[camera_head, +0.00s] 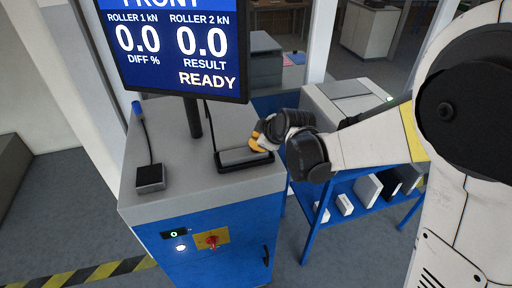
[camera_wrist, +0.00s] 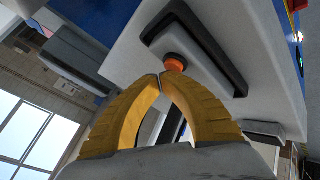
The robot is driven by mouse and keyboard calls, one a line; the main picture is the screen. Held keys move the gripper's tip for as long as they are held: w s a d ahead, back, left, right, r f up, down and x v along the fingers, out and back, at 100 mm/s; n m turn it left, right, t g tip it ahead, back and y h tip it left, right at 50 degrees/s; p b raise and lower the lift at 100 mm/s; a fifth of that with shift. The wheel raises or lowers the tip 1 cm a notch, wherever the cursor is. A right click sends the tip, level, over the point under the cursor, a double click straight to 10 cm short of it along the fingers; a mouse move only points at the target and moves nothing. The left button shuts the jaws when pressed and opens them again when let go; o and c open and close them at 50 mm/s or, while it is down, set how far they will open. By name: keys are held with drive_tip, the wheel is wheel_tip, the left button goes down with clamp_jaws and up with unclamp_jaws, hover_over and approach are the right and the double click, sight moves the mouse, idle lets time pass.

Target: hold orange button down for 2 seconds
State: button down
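The orange button (camera_wrist: 175,63) shows in the wrist view, on a grey box with a black surround (camera_wrist: 196,45). In the head view this box (camera_head: 236,157) lies on top of the grey and blue cabinet, and I cannot make out the button beside the fingers. My gripper (camera_wrist: 161,76) has two yellow fingers whose tips meet, with nothing between them. The tips are right by the button's near edge in the wrist view. I cannot tell whether they touch it. In the head view my gripper (camera_head: 258,142) is over the right end of the box.
A screen (camera_head: 180,45) reading "READY" and 0.0 stands behind the box. A small dark box with a cable (camera_head: 150,178) is at the cabinet's left. A red switch on a yellow plate (camera_head: 211,240) is on the cabinet front. A blue shelf cart (camera_head: 340,190) stands at the right.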

drive_tip(key=shift+f+b, duration=0.55)
idle(0.5)
idle(3.9)
drive_tip(key=shift+r+p, duration=0.65)
drive_tip(key=shift+r, duration=0.35)
drive_tip(key=shift+r+p, duration=1.65)
drive_tip(key=shift+r, duration=0.9)
drive_tip(key=shift+f, duration=0.1)
